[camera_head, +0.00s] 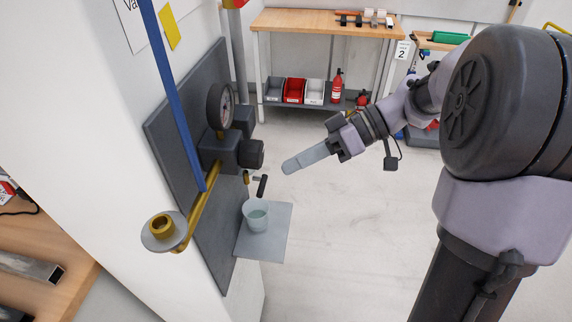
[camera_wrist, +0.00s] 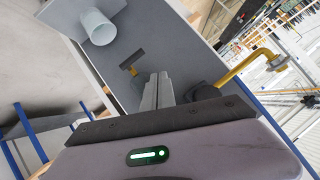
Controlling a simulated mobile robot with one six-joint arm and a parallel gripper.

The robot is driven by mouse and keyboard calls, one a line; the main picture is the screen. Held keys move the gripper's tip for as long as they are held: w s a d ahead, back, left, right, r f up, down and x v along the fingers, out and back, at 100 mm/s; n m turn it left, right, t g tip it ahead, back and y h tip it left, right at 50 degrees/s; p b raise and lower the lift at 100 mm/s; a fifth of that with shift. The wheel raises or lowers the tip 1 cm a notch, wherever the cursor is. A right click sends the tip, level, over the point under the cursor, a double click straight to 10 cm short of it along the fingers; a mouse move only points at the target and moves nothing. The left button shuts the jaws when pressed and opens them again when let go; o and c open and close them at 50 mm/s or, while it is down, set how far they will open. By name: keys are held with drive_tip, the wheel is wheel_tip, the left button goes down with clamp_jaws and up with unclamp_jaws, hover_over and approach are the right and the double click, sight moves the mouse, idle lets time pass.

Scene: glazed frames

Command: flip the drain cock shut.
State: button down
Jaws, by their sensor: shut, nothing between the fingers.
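The drain cock is a small brass fitting with a black lever (camera_head: 262,186), low on the grey wall panel. The lever sticks out to the right of the brass body and slants downward in the head view. In the wrist view the lever (camera_wrist: 131,59) shows as a dark bar beside a bit of brass. My gripper (camera_head: 290,166) is shut and empty, its pale fingers pointing left, a little above and right of the lever and apart from it. The closed fingers also show in the wrist view (camera_wrist: 157,88), right of the cock.
A cup (camera_head: 256,221) with liquid stands on a small grey shelf (camera_head: 274,240) below the cock. Floor right of the panel is clear.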

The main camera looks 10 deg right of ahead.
drive_tip(key=v, duration=0.1)
drive_tip(key=p+v, duration=0.1)
drive_tip(key=v, duration=0.1)
drive_tip(key=p+v, duration=0.1)
drive_tip(key=v, duration=0.1)
drive_tip(key=shift+s+a+r, duration=0.3)
drive_tip(key=shift+s+r, duration=0.05)
drive_tip(key=shift+s, duration=0.05)
